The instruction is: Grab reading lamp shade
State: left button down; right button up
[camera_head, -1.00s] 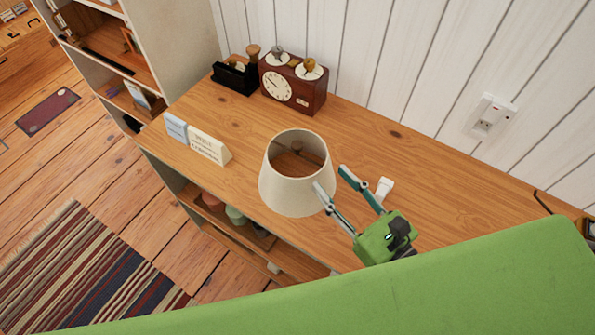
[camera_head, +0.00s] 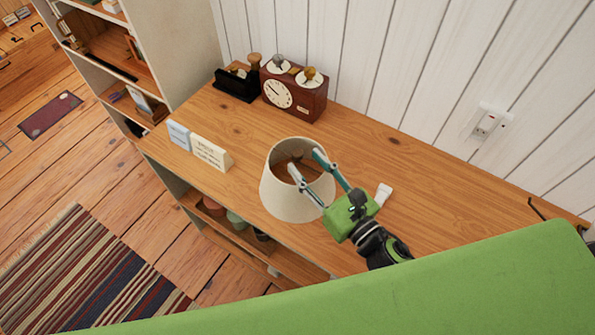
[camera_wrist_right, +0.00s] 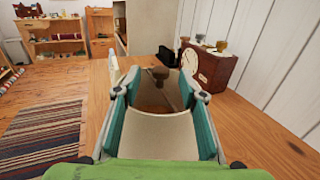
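The reading lamp shade (camera_head: 283,198) is a cream, cone-shaped shade with an open top, upright on the wooden tabletop. A brown knob shows inside its top. My right gripper (camera_head: 305,163) reaches in from the lower right, its two fingers spread over the near right side of the shade's top. In the right wrist view the shade (camera_wrist_right: 160,137) lies between the two teal finger pads of the gripper (camera_wrist_right: 160,92). The gripper is open; I cannot tell whether either finger touches the shade. My left gripper is not in view.
A brown clock (camera_head: 294,90) and a black tape dispenser (camera_head: 238,82) stand at the back by the white plank wall. Two small cards (camera_head: 210,152) stand at the left edge. A small white object (camera_head: 384,194) lies right of the shade. A green surface (camera_head: 450,280) fills the foreground.

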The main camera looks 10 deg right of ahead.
aim_at(301, 156)
jog(key=p+x, duration=0.2)
jog(key=x, duration=0.2)
jog(key=shift+w, duration=0.2)
jog(key=shift+w+a+f, duration=0.1)
jog(key=shift+w+f, duration=0.05)
jog(key=shift+w, duration=0.15)
jog(key=shift+s, duration=0.1)
grip_shut()
